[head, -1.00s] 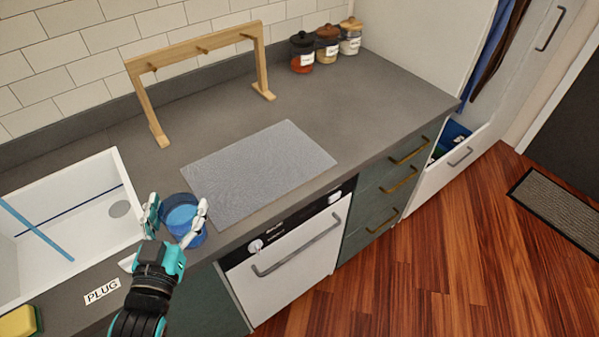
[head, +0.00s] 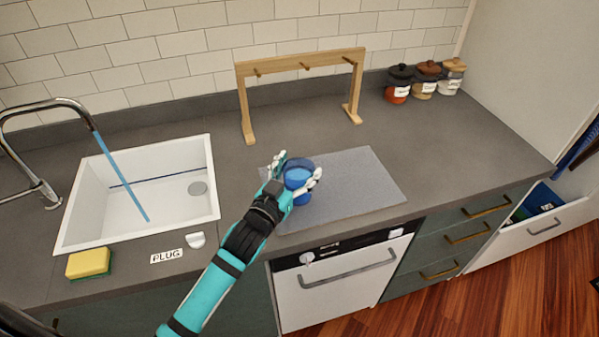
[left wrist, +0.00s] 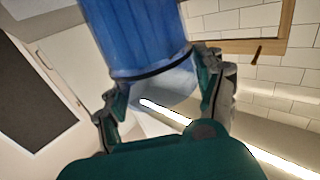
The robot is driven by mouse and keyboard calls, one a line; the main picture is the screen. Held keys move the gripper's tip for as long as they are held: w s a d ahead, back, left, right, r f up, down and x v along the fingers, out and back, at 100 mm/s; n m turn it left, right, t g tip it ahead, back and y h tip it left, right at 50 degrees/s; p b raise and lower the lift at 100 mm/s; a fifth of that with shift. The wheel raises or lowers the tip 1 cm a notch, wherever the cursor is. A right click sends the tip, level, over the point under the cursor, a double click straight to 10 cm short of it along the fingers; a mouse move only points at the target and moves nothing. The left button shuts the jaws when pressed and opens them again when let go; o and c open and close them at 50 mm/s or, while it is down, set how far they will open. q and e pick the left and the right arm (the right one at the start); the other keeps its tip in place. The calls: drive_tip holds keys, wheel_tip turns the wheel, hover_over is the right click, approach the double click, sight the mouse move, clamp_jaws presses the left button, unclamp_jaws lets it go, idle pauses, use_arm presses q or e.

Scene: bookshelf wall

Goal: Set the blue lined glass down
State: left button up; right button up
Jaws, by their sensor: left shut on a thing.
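The blue lined glass (head: 299,177) is a translucent blue cup, held between the fingers of my left gripper (head: 298,174). In the head view the gripper and glass are over the left part of the grey mat (head: 350,184). I cannot tell whether the glass touches the mat. In the left wrist view the glass (left wrist: 140,35) fills the upper middle, with the left gripper's fingers (left wrist: 165,90) on both sides of it. My right gripper is not in view.
A wooden rack (head: 301,63) with pegs stands behind the mat. A white sink (head: 82,221) with running water is at left, with a yellow sponge (head: 88,263) and a PLUG label (head: 166,256) in front. Several lidded jars (head: 424,80) stand at back right. Counter right of the mat is clear.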

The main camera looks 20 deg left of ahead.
sight(303, 172)
use_arm(q)
drive_tip(key=shift+w+a+f, duration=0.1)
drive_tip(key=shift+w, duration=0.55)
wheel_tip(303, 172, down, 3)
drive_tip(key=shift+s+r+p, duration=0.1)
drive_tip(key=shift+p, duration=0.35)
drive_tip(key=shift+f, duration=0.25)
drive_tip(key=shift+f, duration=0.2)
drive_tip(key=o, duration=1.7)
drive_tip(key=shift+c, duration=0.2)
